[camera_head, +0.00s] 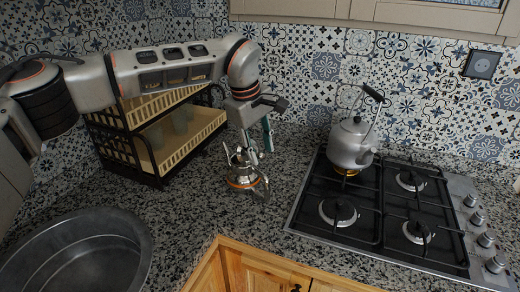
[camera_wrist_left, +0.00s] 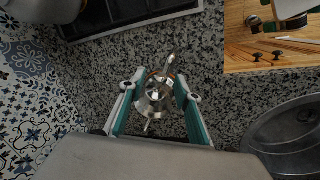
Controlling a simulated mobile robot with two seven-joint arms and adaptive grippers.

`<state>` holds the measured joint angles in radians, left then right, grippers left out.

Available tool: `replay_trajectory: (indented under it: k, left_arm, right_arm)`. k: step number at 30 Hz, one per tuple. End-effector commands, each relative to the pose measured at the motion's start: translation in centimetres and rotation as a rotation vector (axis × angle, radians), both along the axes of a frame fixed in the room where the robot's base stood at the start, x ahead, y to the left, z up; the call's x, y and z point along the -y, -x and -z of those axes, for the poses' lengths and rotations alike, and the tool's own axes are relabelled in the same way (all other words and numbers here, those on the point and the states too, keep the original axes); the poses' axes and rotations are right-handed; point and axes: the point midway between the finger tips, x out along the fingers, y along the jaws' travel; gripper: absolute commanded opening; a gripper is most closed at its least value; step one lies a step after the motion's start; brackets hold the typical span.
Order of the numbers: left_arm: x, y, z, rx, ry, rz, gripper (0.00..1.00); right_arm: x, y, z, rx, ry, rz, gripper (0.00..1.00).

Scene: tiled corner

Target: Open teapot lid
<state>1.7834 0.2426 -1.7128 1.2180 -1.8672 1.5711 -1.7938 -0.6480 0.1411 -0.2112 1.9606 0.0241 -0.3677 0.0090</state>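A small shiny metal teapot (camera_head: 243,177) with an orange band near its base stands on the speckled counter, left of the stove. My left gripper (camera_head: 250,150) points down over it, with its teal fingers at the teapot's upper part. In the left wrist view the teapot (camera_wrist_left: 156,96) lies between the two spread fingers of my left gripper (camera_wrist_left: 158,84). Gaps show on both sides, and I cannot tell whether a finger touches it. The lid looks in place, but its edge is too small to make out.
A grey kettle (camera_head: 351,146) with a raised handle stands on the black gas stove (camera_head: 330,228) to the right. A two-tier dish rack (camera_head: 158,177) is behind left. A round dark metal sink (camera_head: 140,240) is at the front left. Counter around the teapot is clear.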

Motion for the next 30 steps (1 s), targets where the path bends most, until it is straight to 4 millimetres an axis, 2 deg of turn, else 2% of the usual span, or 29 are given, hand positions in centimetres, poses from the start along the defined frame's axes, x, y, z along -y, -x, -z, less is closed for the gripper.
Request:
replay_trajectory:
  k: [11,12,15,30]
  left_arm:
    - [0.09,-0.14,0.65,0.000,-0.001,-0.001,0.33]
    - [0.09,-0.14,0.64,0.000,-0.001,-0.001,0.22]
    - [0.09,-0.14,0.64,0.000,-0.001,-0.001,0.00]
    - [0.67,0.48,1.32,0.073,-0.069,0.004,0.00]
  right_arm:
    - [-0.07,0.05,-0.03,-0.001,0.000,-0.001,0.40]
    - [-0.07,0.05,-0.03,-0.001,0.000,-0.001,0.40]
    - [-0.08,0.05,-0.04,0.000,-0.001,0.000,0.40]
    - [-0.19,0.01,0.76,0.001,-0.004,0.001,0.40]
